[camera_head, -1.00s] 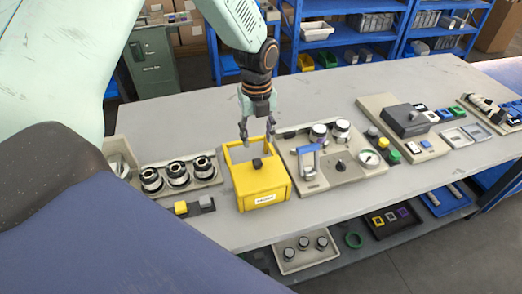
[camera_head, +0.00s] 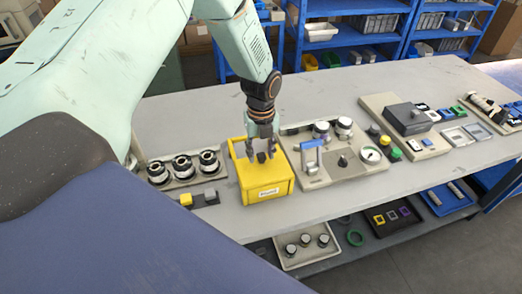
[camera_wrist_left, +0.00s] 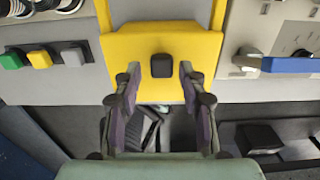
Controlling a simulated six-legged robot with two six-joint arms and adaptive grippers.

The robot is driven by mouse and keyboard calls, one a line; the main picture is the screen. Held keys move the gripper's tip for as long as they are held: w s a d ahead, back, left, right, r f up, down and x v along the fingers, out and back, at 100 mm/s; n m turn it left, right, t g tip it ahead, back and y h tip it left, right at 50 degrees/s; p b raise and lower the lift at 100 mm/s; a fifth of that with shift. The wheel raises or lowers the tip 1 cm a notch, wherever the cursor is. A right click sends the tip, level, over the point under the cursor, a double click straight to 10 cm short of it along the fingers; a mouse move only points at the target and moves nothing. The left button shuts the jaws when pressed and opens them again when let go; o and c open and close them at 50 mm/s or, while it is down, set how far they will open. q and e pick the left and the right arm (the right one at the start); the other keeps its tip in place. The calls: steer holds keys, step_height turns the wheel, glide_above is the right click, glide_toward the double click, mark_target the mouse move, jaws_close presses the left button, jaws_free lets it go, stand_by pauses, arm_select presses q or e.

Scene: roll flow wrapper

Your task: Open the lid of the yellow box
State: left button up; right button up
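The yellow box (camera_head: 286,186) stands on the grey table, with a white label on its front. Its yellow lid (camera_wrist_left: 130,45) has a black knob (camera_wrist_left: 162,66), which also shows in the head view (camera_head: 262,157). A grey area shows between the yellow rims behind the lid panel. My left gripper (camera_head: 262,153) is above the lid, pointing down. In the left wrist view, its fingers (camera_wrist_left: 160,78) are spread apart, one on each side of the knob, with gaps between. Nothing is held. My right gripper is not in view.
Left of the box are a tray of round black-and-silver parts (camera_head: 183,169) and yellow and grey buttons (camera_head: 198,198). Close on the right is a panel with a blue handle (camera_head: 311,144) and gauge (camera_head: 370,155). The table behind the box is clear.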

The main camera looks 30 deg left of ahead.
arm_select(q)
steer(key=shift+w+a+f, duration=0.25)
steer(key=shift+w+f, duration=0.15)
steer(key=shift+w, duration=0.05)
steer(key=c, duration=0.3)
steer(key=shift+c, duration=0.7)
steer(key=shift+s+d+r, duration=0.2)
steer(key=shift+s+r, duration=0.1)
steer(key=shift+s, duration=0.05)
jaws_close()
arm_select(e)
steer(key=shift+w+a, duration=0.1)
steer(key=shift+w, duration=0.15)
arm_select(q)
steer(key=shift+w+f, duration=0.1)
steer(key=shift+a, duration=0.15)
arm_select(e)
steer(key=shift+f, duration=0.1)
